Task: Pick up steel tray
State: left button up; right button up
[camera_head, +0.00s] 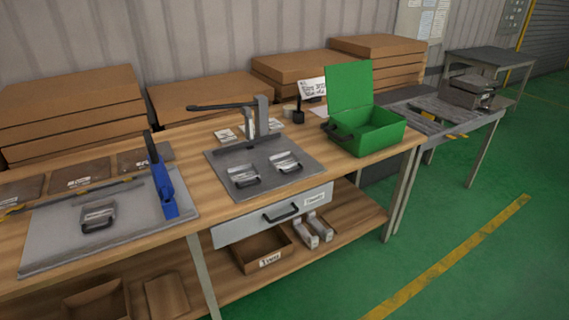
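Several flat metal pieces could be the steel tray, and I cannot tell which one it is. A dark grey metal plate (305,174) lies on the middle of the wooden workbench (205,211). Two small shiny steel pieces with dark bars, a left one (243,176) and a right one (286,162), sit on it. A similar small steel piece (98,217) sits on a light grey sheet (55,243) at the bench's left. Neither of my grippers shows in the head view.
A lever press (262,118) stands at the dark plate's back. A blue lever tool (164,190) stands on the grey sheet's right. An open green box (366,138) is at the bench's right end. Cardboard boxes (75,103) line the wall. Green floor (480,255) is clear.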

aim_at(282, 162)
jog(key=i+l+u, duration=0.1)
jog(key=u, duration=0.25)
jog(key=i+l+u, duration=0.1)
jog(key=u, duration=0.25)
jog(key=l+u, duration=0.3)
jog(key=i+l+u, duration=0.2)
jog(key=l, duration=0.2)
jog(key=i+l+u, duration=0.2)
jog(key=l, duration=0.2)
jog(key=l+u, duration=0.15)
jog(key=l, duration=0.75)
